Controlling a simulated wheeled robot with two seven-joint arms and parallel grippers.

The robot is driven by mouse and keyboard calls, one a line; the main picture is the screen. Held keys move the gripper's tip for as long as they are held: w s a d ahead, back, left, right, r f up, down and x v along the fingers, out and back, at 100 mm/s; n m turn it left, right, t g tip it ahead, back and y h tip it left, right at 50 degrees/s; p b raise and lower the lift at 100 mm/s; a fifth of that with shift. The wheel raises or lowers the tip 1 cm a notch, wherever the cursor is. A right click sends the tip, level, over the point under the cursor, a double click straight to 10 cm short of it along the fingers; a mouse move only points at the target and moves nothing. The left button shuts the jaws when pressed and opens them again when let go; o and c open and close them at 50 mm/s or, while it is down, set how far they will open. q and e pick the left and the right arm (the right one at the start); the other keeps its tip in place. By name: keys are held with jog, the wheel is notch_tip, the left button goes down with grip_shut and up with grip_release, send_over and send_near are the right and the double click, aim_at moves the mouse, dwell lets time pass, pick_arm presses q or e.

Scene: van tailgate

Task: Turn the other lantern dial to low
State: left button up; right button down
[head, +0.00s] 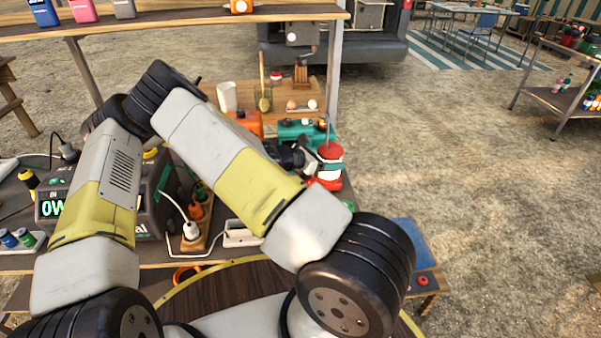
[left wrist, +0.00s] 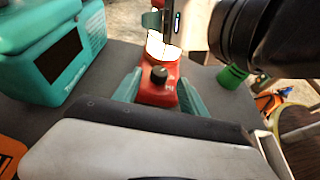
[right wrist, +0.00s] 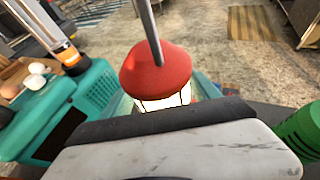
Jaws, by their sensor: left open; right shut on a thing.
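A red lantern (head: 330,154) with a white glowing globe stands on the bench in the head view. Its red cap (right wrist: 156,70) and lit globe show in the right wrist view. Its red base (left wrist: 160,94) carries a black dial (left wrist: 158,73) in the left wrist view; the dial's setting is too small to read. My right gripper (head: 331,166) is shut on the lantern, its teal fingers around the globe. My left gripper (left wrist: 158,92) is open, one teal finger on each side of the lantern base, with the dial between them. The left fingers are hidden in the head view.
A teal box (head: 300,130) stands close beside the lantern. A green cylinder (left wrist: 232,75) is near the base on the other side. A black power unit (head: 150,200), a white plug (head: 190,230) and cables crowd the bench at left. Open ground lies to the right.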

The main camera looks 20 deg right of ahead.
pick_arm(q)
jog(key=shift+x, duration=2.05)
grip_shut()
